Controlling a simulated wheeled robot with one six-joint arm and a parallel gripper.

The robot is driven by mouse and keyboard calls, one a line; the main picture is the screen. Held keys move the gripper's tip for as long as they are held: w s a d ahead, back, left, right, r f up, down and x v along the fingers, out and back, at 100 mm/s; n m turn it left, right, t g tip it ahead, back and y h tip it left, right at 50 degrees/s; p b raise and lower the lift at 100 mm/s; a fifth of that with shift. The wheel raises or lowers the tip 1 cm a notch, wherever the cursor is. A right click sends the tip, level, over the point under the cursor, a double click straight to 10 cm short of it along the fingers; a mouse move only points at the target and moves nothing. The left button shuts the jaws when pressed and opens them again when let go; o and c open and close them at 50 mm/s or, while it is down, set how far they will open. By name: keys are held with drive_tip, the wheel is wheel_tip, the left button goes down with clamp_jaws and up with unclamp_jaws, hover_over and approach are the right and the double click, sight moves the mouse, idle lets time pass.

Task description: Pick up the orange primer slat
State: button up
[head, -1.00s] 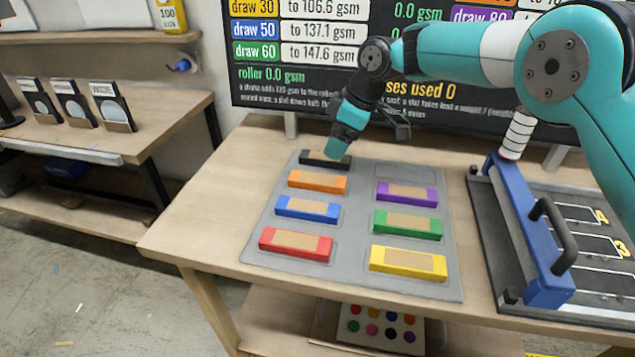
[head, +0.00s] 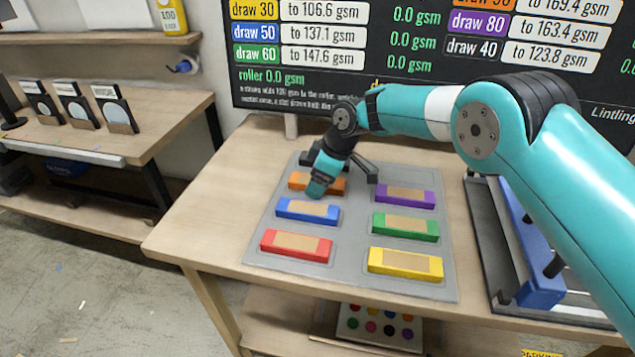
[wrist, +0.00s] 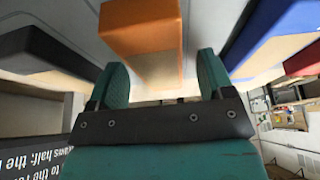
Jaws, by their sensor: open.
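The orange primer slat (head: 331,185) lies on the grey mat (head: 350,250) in the left column, between the black slat (head: 309,158) and the blue slat (head: 307,211). My gripper (head: 318,187) is over it in the head view and hides part of it. In the wrist view the orange slat (wrist: 140,27) is straight ahead, with its tan patch between the two teal fingertips (wrist: 162,80). The jaws are open, with a finger on either side of the patch. I cannot tell the exact height of the fingertips above the slat.
Red (head: 296,245), yellow (head: 405,264), green (head: 405,226) and purple (head: 406,196) slats lie on the same mat. The black slat is close on the left in the wrist view (wrist: 45,55), the blue one on the right (wrist: 275,35). A blue-railed frame (head: 535,262) stands at the right.

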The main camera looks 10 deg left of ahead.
drive_tip(key=c, duration=1)
drive_tip(key=shift+r, duration=0.1)
wheel_tip(320, 180, up, 20)
drive_tip(key=p, duration=0.3)
